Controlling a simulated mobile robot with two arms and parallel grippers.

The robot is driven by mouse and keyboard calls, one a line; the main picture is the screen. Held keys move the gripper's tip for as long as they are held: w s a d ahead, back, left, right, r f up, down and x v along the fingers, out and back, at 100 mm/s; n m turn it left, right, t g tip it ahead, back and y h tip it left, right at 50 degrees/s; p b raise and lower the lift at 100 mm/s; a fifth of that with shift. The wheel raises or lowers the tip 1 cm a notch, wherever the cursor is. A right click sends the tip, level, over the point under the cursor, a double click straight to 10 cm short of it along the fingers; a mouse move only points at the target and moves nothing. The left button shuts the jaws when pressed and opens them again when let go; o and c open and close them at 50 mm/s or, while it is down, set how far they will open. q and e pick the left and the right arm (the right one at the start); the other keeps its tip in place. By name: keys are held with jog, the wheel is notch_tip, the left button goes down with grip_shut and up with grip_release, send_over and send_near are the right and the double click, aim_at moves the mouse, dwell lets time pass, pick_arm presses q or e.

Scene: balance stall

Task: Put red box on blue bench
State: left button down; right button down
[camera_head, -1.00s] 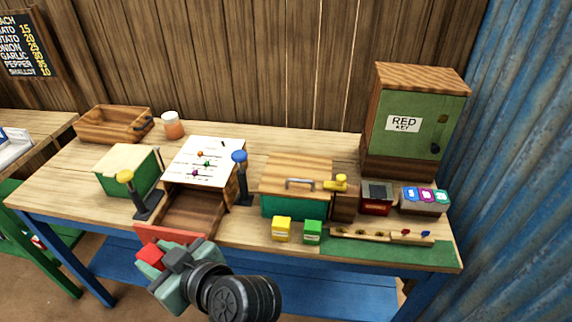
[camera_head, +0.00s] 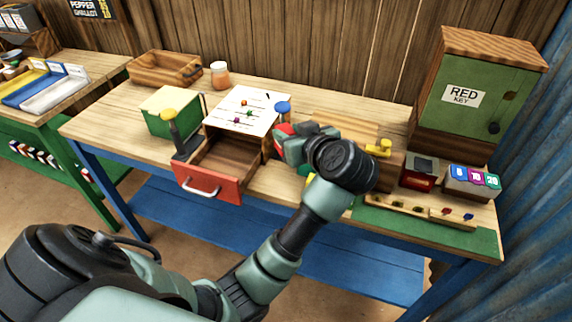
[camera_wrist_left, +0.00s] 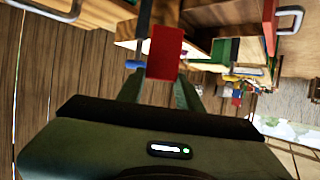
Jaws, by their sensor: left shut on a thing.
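The small red box (camera_head: 284,130) is held in my left gripper (camera_head: 292,138), which is shut on it. In the left wrist view the red box (camera_wrist_left: 165,52) sits between the two fingertips. The gripper and box are over the blue bench (camera_head: 335,258), right of the open drawer and by the blue-knobbed lever (camera_head: 283,108). I cannot tell whether the box touches anything beneath it. The bench has a wooden top, blue legs and a blue lower shelf. My right gripper is not in view.
The red-fronted drawer (camera_head: 207,184) is pulled out and looks empty. A green box (camera_head: 166,122), yellow-knobbed lever (camera_head: 169,116), wooden tray (camera_head: 165,70) and jar (camera_head: 220,75) stand left. A green cabinet (camera_head: 480,95) stands right. Bare wood shows at the bench's left end.

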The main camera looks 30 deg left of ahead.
pick_arm(q)
notch_tip(320, 180, down, 14)
jog(key=shift+r, duration=0.1)
dwell(0.5)
jog(key=c, duration=1.2)
grip_release()
jog(key=shift+f, duration=0.2)
jog(key=shift+r, duration=0.1)
jog(key=b+v, duration=0.1)
jog(key=v, duration=1.1)
